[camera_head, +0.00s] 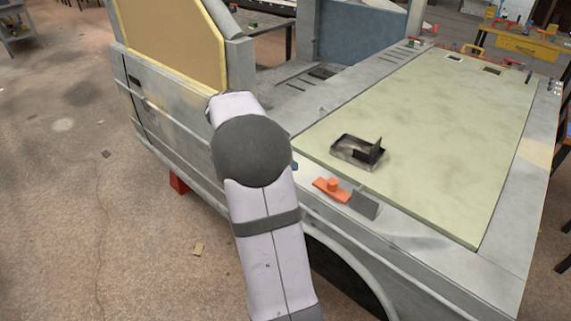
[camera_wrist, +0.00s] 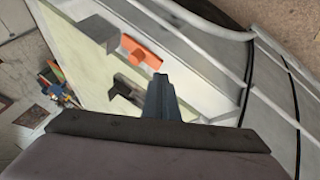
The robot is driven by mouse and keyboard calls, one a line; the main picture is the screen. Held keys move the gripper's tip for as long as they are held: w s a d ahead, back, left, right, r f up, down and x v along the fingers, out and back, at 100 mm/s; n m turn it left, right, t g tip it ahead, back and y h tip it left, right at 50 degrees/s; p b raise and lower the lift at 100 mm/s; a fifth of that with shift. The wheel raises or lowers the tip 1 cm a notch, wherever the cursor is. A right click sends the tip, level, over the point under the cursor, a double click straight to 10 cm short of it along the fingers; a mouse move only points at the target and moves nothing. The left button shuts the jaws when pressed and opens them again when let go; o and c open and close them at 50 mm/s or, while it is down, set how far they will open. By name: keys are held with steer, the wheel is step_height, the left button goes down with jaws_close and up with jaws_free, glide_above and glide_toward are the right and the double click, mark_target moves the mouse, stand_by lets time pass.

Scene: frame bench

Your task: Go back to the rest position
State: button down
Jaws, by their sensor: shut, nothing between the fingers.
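My gripper (camera_wrist: 161,88) shows in the wrist view as shut blue-grey fingers with nothing between them. In the head view my own arm rises from the bottom and hides nearly all of the gripper. The same orange piece (camera_head: 332,190) lies on the grey frame edge in the head view, right of my arm.
A grey upright plate (camera_head: 365,202) stands beside the orange piece. A dark bracket (camera_head: 357,150) sits on the pale green panel (camera_head: 440,120), which is otherwise mostly clear. A yellow-edged panel (camera_head: 172,40) stands upright at the left. Open floor (camera_head: 60,180) lies farther left.

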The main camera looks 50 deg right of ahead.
steer(key=shift+w+a+r, duration=0.15)
steer(key=shift+a+r, duration=0.25)
steer(key=shift+r, duration=0.2)
steer(key=s+a+f+n+t+y, duration=0.2)
steer(key=a+f+n+y, duration=0.3)
steer(key=a+f+n, duration=0.6)
steer(key=s+a+n+y, duration=0.1)
steer(key=s+a, duration=0.3)
steer(key=a, duration=0.7)
steer(key=s+a+f+n+t, duration=0.1)
steer(key=s+a, duration=0.4)
steer(key=a, duration=0.7)
steer(key=shift+a+f+n+y, duration=0.25)
steer(key=shift+a+n+y, duration=0.05)
steer(key=shift+n+y, duration=0.1)
